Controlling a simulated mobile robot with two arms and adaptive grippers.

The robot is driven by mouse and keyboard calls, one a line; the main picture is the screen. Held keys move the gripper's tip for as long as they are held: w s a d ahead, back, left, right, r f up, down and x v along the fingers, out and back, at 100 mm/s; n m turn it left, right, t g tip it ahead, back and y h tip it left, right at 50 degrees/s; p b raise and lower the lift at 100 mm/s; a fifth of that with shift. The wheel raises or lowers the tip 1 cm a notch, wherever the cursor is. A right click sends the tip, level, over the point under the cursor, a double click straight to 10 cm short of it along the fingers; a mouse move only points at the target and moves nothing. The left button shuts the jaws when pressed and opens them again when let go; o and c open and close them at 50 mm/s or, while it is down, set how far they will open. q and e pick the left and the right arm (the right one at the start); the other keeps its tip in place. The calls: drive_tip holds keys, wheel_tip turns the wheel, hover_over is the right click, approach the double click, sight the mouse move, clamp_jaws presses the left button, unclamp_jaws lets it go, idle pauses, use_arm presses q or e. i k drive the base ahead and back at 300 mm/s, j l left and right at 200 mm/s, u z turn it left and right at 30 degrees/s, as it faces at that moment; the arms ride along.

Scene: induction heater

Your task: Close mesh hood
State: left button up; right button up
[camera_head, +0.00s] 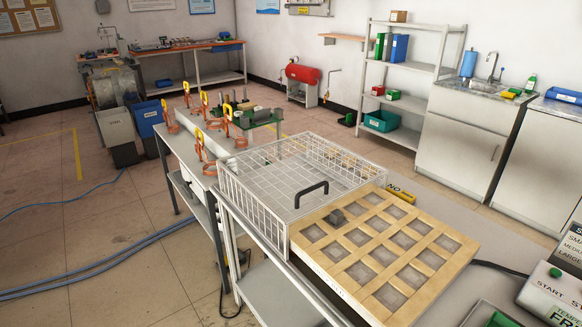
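The mesh hood (262,178) is a white wire box with a black handle (312,194) at the near edge of its top. It stands on a white table in the middle of the view. A light wooden grid tray (388,250) with several grey square cells lies directly in front of it, and most of the tray is uncovered. I cannot tell whether the hood overlaps the tray's far edge. Neither of my grippers is in view.
A control box with a green start button (555,272) stands at the lower right. Blue cables (100,262) cross the floor at left.

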sight(285, 255)
drive_tip(key=i+j+z, duration=0.1)
drive_tip(key=j, duration=0.25)
drive_tip(key=i+j, duration=0.2)
drive_tip(key=j, duration=0.2)
drive_tip(key=i+j+z, duration=0.15)
drive_tip(key=j, duration=0.2)
drive_tip(key=i+j+z, duration=0.1)
drive_tip(key=j, duration=0.3)
